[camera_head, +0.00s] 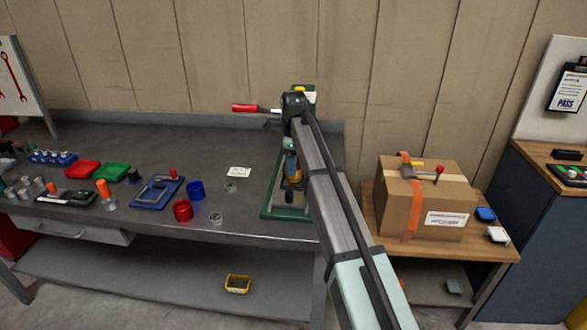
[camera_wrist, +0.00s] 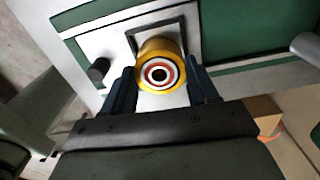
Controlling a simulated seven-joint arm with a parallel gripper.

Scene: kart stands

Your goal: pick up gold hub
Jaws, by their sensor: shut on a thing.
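The gold hub (camera_wrist: 158,66) is a yellow-gold round part with red, white and black rings around its centre, seen in the wrist view. My gripper (camera_wrist: 160,82) is shut on it, with one blue-grey finger on each side. The hub sits in front of a dark square frame on a green and white stand (camera_wrist: 230,45); I cannot tell whether it still touches the stand. In the head view my arm reaches over the green stand (camera_head: 270,205) on the bench and hides most of the gripper and hub.
A red cup (camera_head: 182,211), a blue cup (camera_head: 196,191) and a blue tray (camera_head: 157,192) lie left on the bench (camera_head: 120,221). A cardboard box (camera_head: 420,205) stands right on a wooden table. A red-handled tool (camera_head: 245,108) is behind my arm. The bench middle is mostly clear.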

